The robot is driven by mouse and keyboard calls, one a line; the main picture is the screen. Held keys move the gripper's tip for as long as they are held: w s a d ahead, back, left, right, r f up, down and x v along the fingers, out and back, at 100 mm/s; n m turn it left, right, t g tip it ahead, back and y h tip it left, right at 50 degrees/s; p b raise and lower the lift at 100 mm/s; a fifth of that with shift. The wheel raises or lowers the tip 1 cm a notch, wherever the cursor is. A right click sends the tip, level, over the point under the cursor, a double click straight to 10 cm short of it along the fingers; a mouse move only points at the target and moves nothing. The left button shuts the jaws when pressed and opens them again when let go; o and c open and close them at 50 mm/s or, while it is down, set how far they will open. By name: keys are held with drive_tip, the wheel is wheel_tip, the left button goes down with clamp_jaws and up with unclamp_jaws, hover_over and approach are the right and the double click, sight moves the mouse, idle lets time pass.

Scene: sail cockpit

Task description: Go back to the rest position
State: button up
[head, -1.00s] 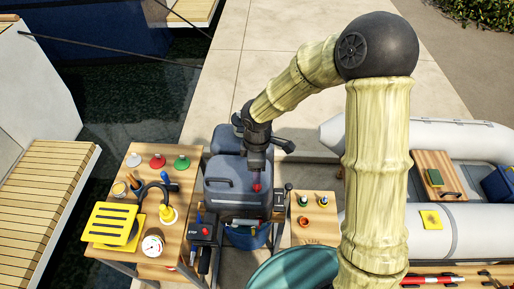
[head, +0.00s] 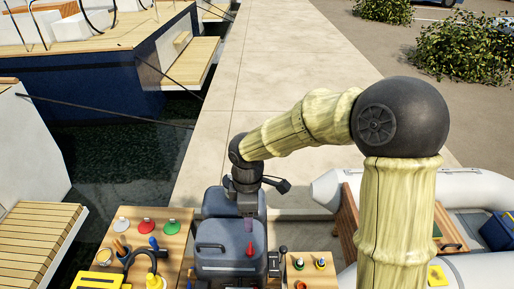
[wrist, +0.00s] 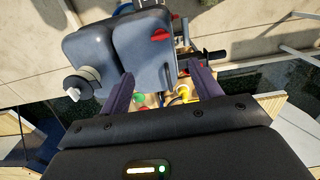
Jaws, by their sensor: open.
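A wooden table (head: 175,226) with white, red and green discs and a yellow board (head: 98,284) stands at left. A small wooden stand (head: 318,284) is at right. A grey inflatable boat (head: 470,190) lies further right. Water and a moored boat are at left; open pavement (head: 270,60) lies beyond.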

drive_tip(key=shift+d, duration=0.1)
drive_tip(key=s+d+f+m+t+b, duration=0.1)
drive_tip(key=s+d+m, duration=0.3)
drive_tip(key=d+m, duration=0.5)
drive_tip(key=s+d+f+m+t+b, duration=0.1)
drive_tip(key=s+d+m, duration=0.2)
drive_tip(key=d+m, duration=0.6)
drive_tip(key=shift+s+d+m+t+b, duration=0.3)
drive_tip(key=shift+s+d+m, duration=0.1)
drive_tip(key=shift+d, duration=0.85)
